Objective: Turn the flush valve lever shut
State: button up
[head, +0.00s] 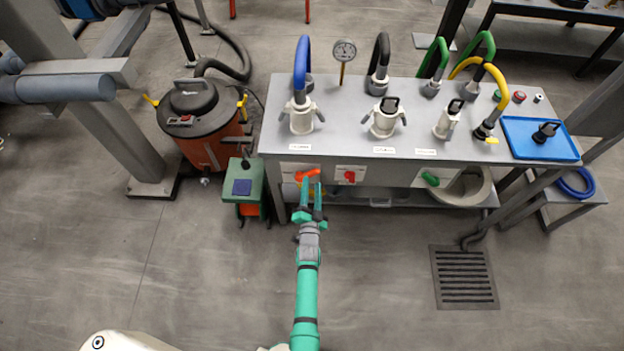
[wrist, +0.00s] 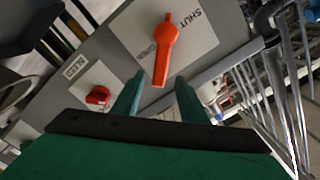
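An orange lever (head: 307,174) is on a pale plate on the front of the grey bench, at the left end of the row. In the wrist view the orange lever (wrist: 164,52) lies near the plate's middle, with the word SHUT printed to its upper right and a second, partly covered word beside its handle. No flush label is readable. My gripper (head: 311,186) is in front of this lever. In the wrist view my gripper (wrist: 160,80) is open, its two green fingers apart, with the lever's handle end showing between them. Contact cannot be told.
A red knob (head: 350,176), on a plate reading BLEED in the wrist view, is right of the lever. A green lever (head: 430,178) is farther right. A green box (head: 243,190) and an orange vacuum (head: 200,125) stand left. Open floor lies in front.

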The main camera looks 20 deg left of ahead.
aim_at(313, 175)
jog(key=shift+x, duration=1.75)
jog(key=c, duration=1)
jog(key=shift+d, duration=0.1)
